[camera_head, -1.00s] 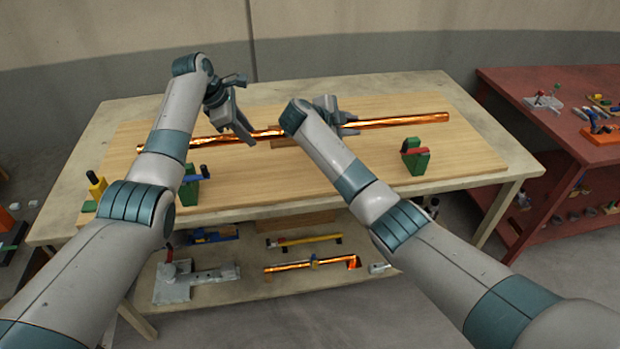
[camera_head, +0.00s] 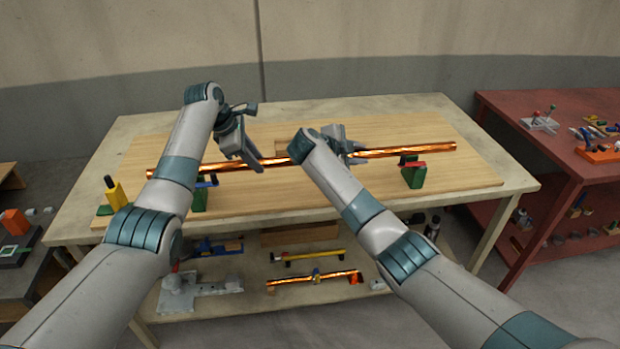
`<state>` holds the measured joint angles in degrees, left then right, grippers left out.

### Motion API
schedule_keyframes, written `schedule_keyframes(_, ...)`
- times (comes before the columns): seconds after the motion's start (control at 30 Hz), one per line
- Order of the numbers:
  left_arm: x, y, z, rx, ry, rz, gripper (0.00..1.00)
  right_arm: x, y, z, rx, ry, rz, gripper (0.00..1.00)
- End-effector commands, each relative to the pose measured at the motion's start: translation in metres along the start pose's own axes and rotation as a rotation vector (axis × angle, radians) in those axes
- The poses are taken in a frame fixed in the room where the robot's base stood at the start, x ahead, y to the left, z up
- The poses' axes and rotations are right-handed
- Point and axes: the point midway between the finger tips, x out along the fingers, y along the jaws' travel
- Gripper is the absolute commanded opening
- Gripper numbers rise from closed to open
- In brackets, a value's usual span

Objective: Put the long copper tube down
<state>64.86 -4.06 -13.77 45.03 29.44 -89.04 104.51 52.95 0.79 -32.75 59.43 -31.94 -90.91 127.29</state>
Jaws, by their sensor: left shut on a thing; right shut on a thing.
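The long copper tube (camera_head: 400,153) runs nearly level across the wooden board, its right end slightly higher in the picture. My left gripper (camera_head: 256,163) is shut on it left of the middle. My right gripper (camera_head: 352,155) is shut on it right of the middle, partly hidden by my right forearm. A green holder with a blue clamp (camera_head: 200,197) stands near the tube's left part. A green holder with a red clamp (camera_head: 413,177) stands near its right part. The tube shows just above both holders in the picture; I cannot tell whether it touches them.
A yellow tool with a black top (camera_head: 114,192) stands at the board's left front. The table's lower shelf (camera_head: 255,302) holds tools and a shorter copper tube. A red table (camera_head: 560,106) with tools stands at right.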

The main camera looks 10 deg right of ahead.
Motion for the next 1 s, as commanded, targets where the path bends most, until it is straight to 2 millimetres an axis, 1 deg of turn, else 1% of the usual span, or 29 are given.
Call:
schedule_keyframes(0.03,-0.004,0.003,0.001,0.002,-0.001,0.006,0.0,-0.001,-0.004,-0.002,0.003,0.003,-0.005,0.0)
schedule_keyframes(0.37,0.0,0.002,0.0,0.001,-0.001,0.006,0.0,0.001,-0.001,-0.001,0.003,0.003,-0.005,0.0)
schedule_keyframes(1.0,0.018,-0.004,-0.008,0.001,-0.001,0.006,0.0,0.011,0.013,0.01,0.003,0.003,-0.005,0.0)
